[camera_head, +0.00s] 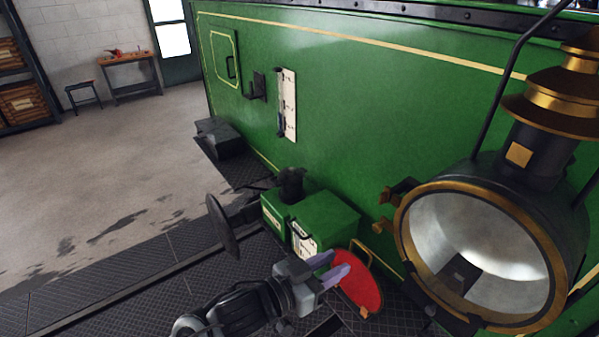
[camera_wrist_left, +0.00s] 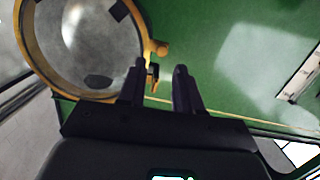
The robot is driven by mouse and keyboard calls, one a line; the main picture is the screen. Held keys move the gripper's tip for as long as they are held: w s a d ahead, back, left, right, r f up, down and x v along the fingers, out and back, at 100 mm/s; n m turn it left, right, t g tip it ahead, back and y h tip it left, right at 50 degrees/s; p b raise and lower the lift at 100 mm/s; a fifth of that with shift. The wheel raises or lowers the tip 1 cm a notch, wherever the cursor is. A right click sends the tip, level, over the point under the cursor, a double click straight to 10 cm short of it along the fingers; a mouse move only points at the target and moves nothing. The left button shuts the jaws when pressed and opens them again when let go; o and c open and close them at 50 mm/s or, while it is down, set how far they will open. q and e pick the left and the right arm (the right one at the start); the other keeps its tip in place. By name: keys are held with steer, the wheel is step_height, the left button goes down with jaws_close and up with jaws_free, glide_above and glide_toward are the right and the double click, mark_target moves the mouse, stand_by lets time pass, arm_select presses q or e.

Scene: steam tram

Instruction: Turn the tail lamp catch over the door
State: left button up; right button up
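The tail lamp (camera_head: 475,255) is on the right in the head view, with a round brass rim and a pale, hollow-looking inside. It also shows at upper left in the left wrist view (camera_wrist_left: 35,65). Small brass and dark fittings (camera_head: 400,190) stand at the rim's left side; I cannot tell which is the catch. A brass piece (camera_wrist_left: 153,74) shows between my fingers in the wrist view, with no clear contact. My left gripper (camera_head: 333,268) is open, left of the lamp, its tips over a red disc (camera_head: 358,284). The right gripper is out of view.
A green box (camera_head: 335,215) and a round dark buffer (camera_head: 222,228) stand by the green tram wall (camera_head: 350,100). A white plate with a lever (camera_head: 287,105) is on the wall. A black rail rises above the lamp. Open floor lies left.

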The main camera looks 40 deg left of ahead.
mark_target(380, 199)
arm_select(q)
step_height(380, 199, up, 9)
steer(key=w+t+p, duration=0.1)
steer(key=w+p, duration=0.1)
steer(key=shift+m, duration=0.4)
steer(key=x, duration=0.6)
steer(key=a+p+x, duration=0.1)
steer(key=x, duration=0.3)
steer(key=shift+w+r, duration=0.3)
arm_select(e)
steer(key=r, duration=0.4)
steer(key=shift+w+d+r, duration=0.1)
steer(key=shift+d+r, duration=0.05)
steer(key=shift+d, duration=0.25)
arm_select(q)
steer(key=shift+c, duration=0.3)
jaws_close()
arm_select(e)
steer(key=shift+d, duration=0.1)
